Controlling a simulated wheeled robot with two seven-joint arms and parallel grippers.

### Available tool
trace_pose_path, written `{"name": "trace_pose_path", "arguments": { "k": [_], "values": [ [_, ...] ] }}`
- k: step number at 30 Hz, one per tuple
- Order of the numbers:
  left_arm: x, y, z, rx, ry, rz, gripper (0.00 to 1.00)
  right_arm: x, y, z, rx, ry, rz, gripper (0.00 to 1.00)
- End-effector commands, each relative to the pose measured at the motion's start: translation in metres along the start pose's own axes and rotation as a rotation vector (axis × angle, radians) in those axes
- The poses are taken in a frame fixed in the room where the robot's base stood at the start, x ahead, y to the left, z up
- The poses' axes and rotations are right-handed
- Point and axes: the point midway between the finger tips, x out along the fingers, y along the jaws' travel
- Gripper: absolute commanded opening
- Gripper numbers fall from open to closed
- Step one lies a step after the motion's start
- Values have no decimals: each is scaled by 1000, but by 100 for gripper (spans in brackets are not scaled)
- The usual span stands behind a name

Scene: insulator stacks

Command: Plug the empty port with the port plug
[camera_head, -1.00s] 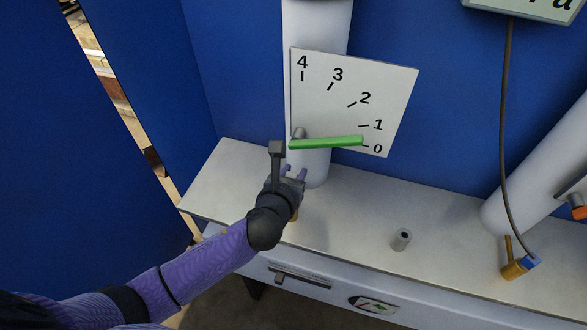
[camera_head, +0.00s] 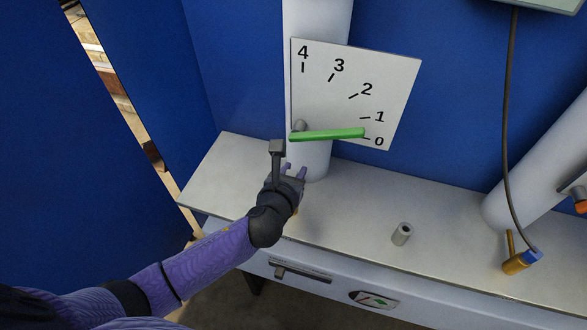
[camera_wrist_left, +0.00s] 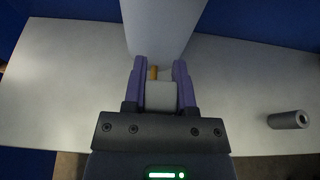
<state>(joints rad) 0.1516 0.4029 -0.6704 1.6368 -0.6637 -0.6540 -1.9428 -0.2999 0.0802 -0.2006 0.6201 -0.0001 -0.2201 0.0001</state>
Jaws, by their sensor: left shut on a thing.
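My left gripper (camera_head: 295,172) is above the white bench, in front of the white column. The left wrist view shows its purple fingers (camera_wrist_left: 160,88) shut on a pale grey block-like piece (camera_wrist_left: 161,96) with a brass-coloured pin (camera_wrist_left: 153,73) at its far end; it may be the port plug. A small grey cylinder (camera_head: 402,234) with a dark hole in its end is on the bench, right of the gripper and apart from it. It also shows in the left wrist view (camera_wrist_left: 288,120). I cannot tell which thing is the empty port. My right gripper is not in view.
A white dial plate (camera_head: 390,85) with a green pointer (camera_head: 330,135) near 0 is on the column (camera_head: 315,165). The white bench (camera_head: 350,210) is mostly clear. Blue walls (camera_head: 250,70) stand behind.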

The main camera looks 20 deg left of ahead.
Motion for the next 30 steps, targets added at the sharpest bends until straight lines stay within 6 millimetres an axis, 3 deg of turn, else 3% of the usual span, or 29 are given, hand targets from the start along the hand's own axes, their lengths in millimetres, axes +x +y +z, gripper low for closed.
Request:
{"name": "trace_pose_path", "arguments": {
  "k": [30],
  "values": [
    [0,0,0,0,0,0,0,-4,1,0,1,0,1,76]
  ]
}}
